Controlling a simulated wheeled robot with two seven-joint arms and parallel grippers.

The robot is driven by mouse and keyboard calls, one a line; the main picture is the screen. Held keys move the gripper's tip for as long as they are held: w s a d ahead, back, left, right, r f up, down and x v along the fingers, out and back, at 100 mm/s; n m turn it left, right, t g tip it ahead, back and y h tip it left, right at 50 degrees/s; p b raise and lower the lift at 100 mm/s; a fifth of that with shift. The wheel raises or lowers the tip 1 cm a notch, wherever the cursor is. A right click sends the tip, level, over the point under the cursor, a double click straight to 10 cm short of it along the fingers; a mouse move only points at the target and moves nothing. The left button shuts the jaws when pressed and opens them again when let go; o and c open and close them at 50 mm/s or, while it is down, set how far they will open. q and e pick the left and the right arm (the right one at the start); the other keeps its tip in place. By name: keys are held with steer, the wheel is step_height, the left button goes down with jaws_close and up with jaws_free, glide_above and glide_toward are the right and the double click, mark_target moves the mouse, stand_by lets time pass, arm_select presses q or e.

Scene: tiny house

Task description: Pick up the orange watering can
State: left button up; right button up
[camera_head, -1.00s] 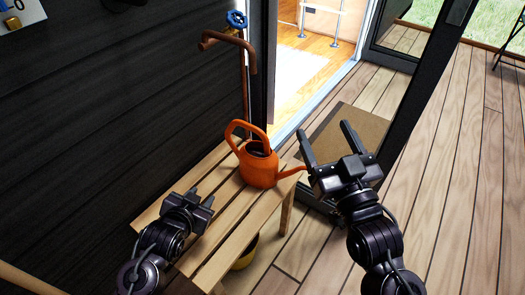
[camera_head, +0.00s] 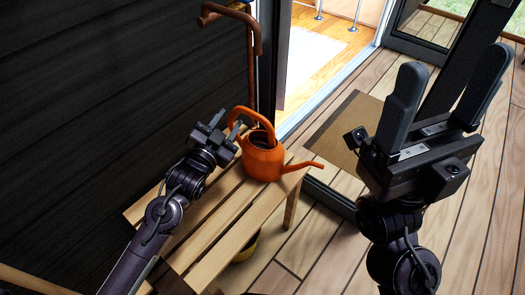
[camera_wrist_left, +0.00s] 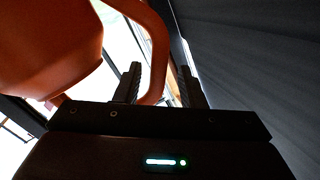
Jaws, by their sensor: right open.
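The orange watering can (camera_head: 262,160) stands upright on the slatted wooden bench, its spout pointing right and its looped handle on the left. My left gripper (camera_head: 229,124) is at the handle side of the can. In the left wrist view the can's body (camera_wrist_left: 50,45) fills the upper left, and the handle (camera_wrist_left: 157,50) runs down between the two spread fingers (camera_wrist_left: 160,85), with a gap to the right finger. I cannot tell whether the handle touches the left finger. My right gripper (camera_head: 447,95) is open and empty, raised to the right of the can.
The wooden bench (camera_head: 232,238) stands against a dark wall (camera_head: 90,110). A copper pipe (camera_head: 256,75) rises behind the can. A brown mat (camera_head: 352,125) lies by the open doorway. A yellow pot (camera_head: 246,248) is partly hidden under the bench.

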mark_target(232, 117)
arm_select(q)
steer(key=shift+b+x, duration=0.35)
steer(key=shift+x, duration=1.25)
steer(key=shift+d, duration=0.1)
steer(key=shift+c, duration=0.2)
steer(key=shift+s, duration=0.1)
jaws_close()
steer(key=shift+f, duration=0.1)
